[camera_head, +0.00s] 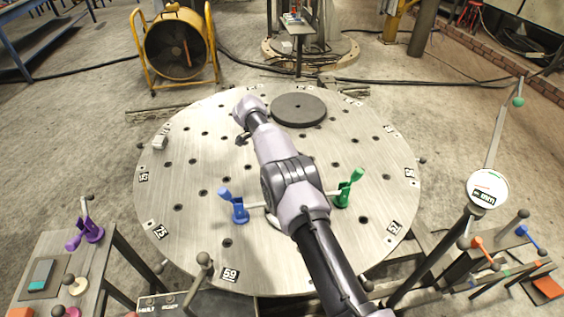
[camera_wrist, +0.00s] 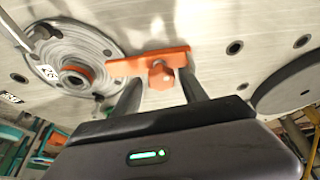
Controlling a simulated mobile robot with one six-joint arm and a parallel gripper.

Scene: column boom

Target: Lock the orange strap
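In the wrist view an orange strap (camera_wrist: 122,67) lies as a flat bar with an orange hexagonal knob (camera_wrist: 161,76) below its middle. Its left end reaches the rim of a ringed grey round part (camera_wrist: 48,47) with an orange centre. My gripper (camera_wrist: 161,80) is open, with its two dark fingers apart on either side of the knob. Gaps show between knob and fingers; I cannot tell whether the fingertips touch the bar. In the head view my arm crosses the round table, and I cannot make out the strap or fingertips there.
The round steel table (camera_head: 185,225) has many holes. A blue clamp (camera_head: 238,207) and a green clamp (camera_head: 347,189) stand beside my arm. A dark disc (camera_head: 299,109) lies at the back. A purple clamp (camera_head: 85,234) and an orange-handled lever (camera_head: 482,250) are on side stands.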

